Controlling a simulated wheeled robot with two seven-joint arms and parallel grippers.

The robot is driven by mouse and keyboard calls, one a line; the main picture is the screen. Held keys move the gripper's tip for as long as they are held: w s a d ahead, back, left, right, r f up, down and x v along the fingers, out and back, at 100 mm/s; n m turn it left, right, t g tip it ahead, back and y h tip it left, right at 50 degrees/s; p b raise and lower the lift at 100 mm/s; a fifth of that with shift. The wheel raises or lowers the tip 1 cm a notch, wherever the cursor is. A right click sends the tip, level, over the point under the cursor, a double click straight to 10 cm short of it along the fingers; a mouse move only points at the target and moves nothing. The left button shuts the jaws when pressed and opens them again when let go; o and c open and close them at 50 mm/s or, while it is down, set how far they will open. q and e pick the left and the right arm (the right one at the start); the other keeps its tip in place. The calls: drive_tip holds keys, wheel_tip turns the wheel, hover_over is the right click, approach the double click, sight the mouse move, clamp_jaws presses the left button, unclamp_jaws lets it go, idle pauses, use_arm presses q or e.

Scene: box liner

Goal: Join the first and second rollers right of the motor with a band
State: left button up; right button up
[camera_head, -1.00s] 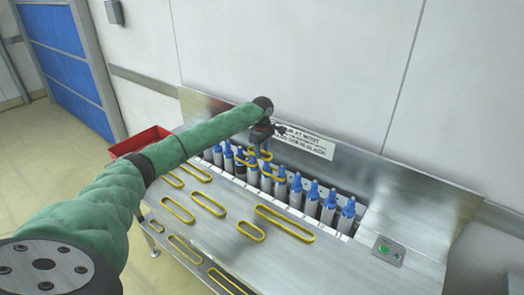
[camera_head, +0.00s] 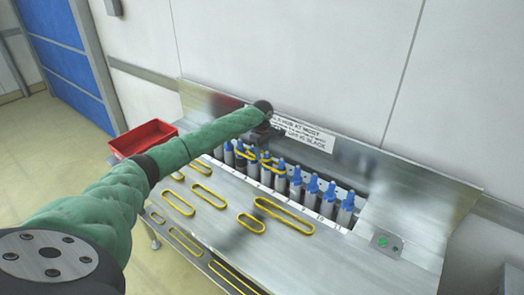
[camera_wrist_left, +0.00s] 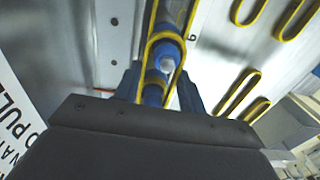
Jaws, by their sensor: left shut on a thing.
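The rollers (camera_head: 297,182) stand upright in a slanting row along the back of the steel bench, with blue tops and pale bodies. My left gripper (camera_head: 262,143) is over the left part of the row, shut on a yellow band (camera_head: 271,166). In the left wrist view the band (camera_wrist_left: 150,48) loops around the blue top of a roller (camera_wrist_left: 167,54), between the gripper's fingers (camera_wrist_left: 160,88). Whether the band touches the roller or hangs above it, I cannot tell. I cannot make out the motor for certain. My right gripper is out of view.
Several loose yellow bands, such as a long one (camera_head: 284,215) and a short one (camera_head: 251,223), lie on the steel bench (camera_head: 300,255). A red bin (camera_head: 143,137) is at the left end. A sign (camera_head: 305,135) and a green button (camera_head: 384,242) are fixed to the bench.

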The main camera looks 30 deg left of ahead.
use_arm(q)
drive_tip(key=o, duration=0.9)
drive_tip(key=shift+o, duration=0.7)
wheel_tip(320, 180, up, 8)
drive_tip(key=b, duration=0.3)
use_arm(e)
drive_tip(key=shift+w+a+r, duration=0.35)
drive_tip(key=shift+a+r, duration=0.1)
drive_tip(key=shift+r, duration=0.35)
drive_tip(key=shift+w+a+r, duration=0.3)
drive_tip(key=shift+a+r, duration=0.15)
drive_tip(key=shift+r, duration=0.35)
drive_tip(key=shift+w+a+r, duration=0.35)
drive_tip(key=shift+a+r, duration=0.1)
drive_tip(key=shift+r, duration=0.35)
